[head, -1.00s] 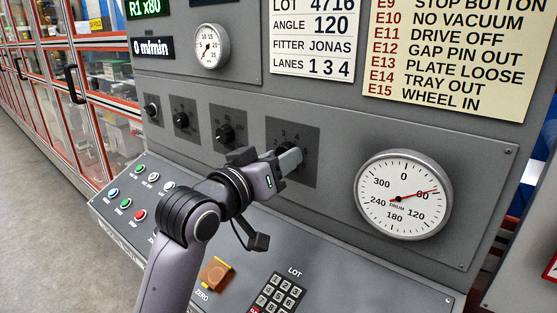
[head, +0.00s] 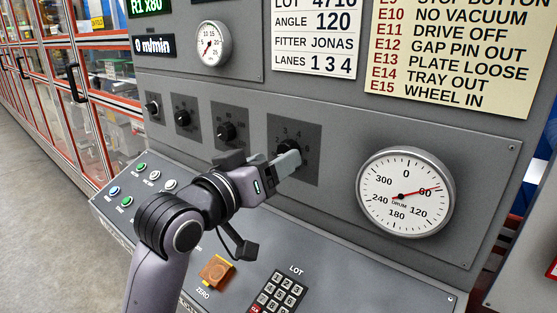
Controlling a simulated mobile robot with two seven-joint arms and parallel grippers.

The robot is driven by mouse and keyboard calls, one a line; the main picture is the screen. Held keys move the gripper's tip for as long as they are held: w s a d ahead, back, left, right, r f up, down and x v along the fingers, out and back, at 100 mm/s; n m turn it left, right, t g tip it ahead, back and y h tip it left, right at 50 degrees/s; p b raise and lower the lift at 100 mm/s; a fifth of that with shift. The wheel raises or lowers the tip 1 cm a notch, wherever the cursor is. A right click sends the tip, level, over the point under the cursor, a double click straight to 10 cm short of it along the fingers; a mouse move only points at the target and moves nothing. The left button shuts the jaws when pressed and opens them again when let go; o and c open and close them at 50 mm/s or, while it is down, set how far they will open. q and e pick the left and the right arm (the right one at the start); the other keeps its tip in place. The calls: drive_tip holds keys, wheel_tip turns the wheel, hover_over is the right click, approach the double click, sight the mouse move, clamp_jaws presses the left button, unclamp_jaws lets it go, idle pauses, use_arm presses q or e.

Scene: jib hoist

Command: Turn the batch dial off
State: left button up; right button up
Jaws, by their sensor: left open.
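Several dials sit in a row on the grey panel. The rightmost dial (head: 288,145) has a large dark plate with numbers around it, and its knob is mostly hidden behind my left gripper. The other dials are a small one at the far left (head: 152,107), one beside it (head: 182,118) and a third (head: 227,131), all uncovered. Their labels are too small to read, so I cannot tell which is the batch dial. My left gripper (head: 288,161) is open, with its fingertips at the rightmost dial's lower part. Whether they touch the knob is unclear.
A round drum gauge (head: 405,192) is right of the dials. Below, the sloped desk carries coloured buttons (head: 127,201), an orange zero switch (head: 217,271) and a lot keypad (head: 277,294). A small gauge (head: 211,45) and printed cards (head: 458,50) are above.

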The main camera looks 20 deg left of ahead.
use_arm(q)
drive_tip(key=v, duration=0.4)
drive_tip(key=shift+s, duration=0.2)
drive_tip(key=shift+f, duration=0.1)
